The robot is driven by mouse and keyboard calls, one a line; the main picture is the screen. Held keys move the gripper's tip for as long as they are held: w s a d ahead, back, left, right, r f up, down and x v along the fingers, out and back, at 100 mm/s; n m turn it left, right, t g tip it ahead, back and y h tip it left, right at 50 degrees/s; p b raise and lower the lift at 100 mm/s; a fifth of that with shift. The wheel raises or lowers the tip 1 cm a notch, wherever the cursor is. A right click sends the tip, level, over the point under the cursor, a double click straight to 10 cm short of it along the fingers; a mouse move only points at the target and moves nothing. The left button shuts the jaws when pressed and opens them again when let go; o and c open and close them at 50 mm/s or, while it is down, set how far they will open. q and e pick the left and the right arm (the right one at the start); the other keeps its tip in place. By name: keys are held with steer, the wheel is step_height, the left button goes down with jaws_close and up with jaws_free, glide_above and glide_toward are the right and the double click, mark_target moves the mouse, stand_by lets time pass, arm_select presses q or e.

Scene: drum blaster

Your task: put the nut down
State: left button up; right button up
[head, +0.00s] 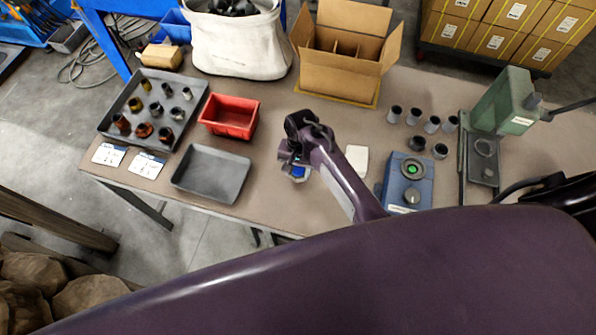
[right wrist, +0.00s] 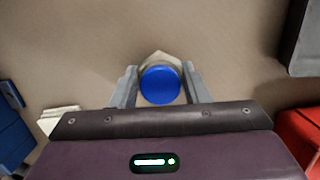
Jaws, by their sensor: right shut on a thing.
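The nut (right wrist: 160,58) is a pale metal hex piece with a round blue face (right wrist: 160,84), seen between the fingers in the right wrist view. My right gripper (right wrist: 160,90) is shut on it. In the head view my right gripper (head: 294,160) is over the middle of the table near its front side, and a bit of the blue face (head: 298,173) shows below it. I cannot tell whether the nut touches the table. My left gripper is not in view.
An empty grey tray (head: 212,172) and a red bin (head: 230,116) are left of the gripper. A white pad (head: 357,160) and a blue device (head: 408,182) are right. A parts tray (head: 106,118), cardboard box (head: 345,70) and green press (head: 505,100) stand farther off. Table near the gripper is clear.

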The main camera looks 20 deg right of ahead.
steer(key=shift+w+f, duration=0.1)
steer(key=shift+f, duration=0.75)
steer(key=shift+f, duration=0.15)
steer(key=o, duration=1.1)
steer(key=shift+r, duration=0.35)
steer(key=r, duration=0.3)
steer(key=w+r, duration=0.1)
steer(key=r, duration=0.3)
steer(key=d+r+b, duration=0.1)
steer(key=r, duration=0.3)
steer(key=shift+w+r, duration=0.2)
steer(key=shift+r, duration=0.05)
